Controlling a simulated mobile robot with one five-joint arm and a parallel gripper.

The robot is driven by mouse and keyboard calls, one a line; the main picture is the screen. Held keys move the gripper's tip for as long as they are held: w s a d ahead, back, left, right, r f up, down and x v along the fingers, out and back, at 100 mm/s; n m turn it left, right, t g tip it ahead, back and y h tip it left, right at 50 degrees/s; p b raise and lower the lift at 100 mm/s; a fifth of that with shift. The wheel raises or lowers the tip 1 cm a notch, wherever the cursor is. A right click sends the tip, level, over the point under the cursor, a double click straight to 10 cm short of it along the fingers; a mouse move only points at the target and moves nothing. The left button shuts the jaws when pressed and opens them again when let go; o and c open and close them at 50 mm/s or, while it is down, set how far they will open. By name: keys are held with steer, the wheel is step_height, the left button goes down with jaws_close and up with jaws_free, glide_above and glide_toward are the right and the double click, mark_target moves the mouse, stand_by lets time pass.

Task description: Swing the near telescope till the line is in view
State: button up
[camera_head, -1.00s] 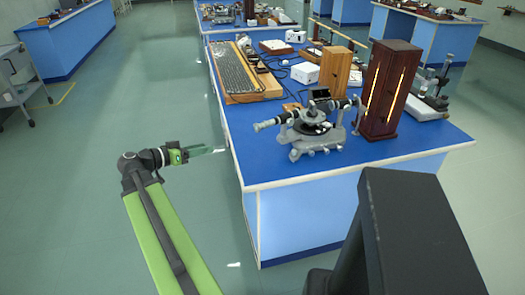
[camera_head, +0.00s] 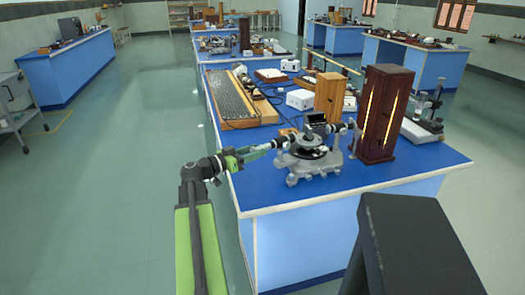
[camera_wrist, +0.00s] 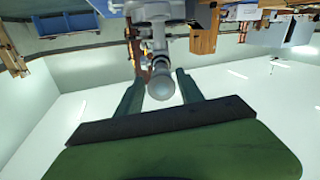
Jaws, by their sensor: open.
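The grey spectrometer (camera_head: 300,178) stands near the front left edge of the blue bench (camera_head: 262,197), its round dark table on a footed base. Its near telescope points left; in the wrist view its round grey eyepiece end (camera_wrist: 161,86) lies between my fingers. My gripper (camera_head: 270,147) reaches in from the left at the telescope's end, partly hiding it. In the wrist view my gripper (camera_wrist: 159,82) is open, one finger on each side of the eyepiece, with gaps visible. The line in the telescope's view cannot be seen.
A dark wooden lamp housing (camera_head: 381,112) with glowing slits stands right of the spectrometer. A lighter wooden box (camera_head: 329,95), a white box (camera_head: 300,99) and a long grating-like board (camera_head: 233,98) lie behind.

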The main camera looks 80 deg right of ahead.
steer(key=x, duration=0.4)
steer(key=shift+c, duration=0.2)
jaws_close()
stand_by(1.0)
steer(key=shift+a, duration=0.1)
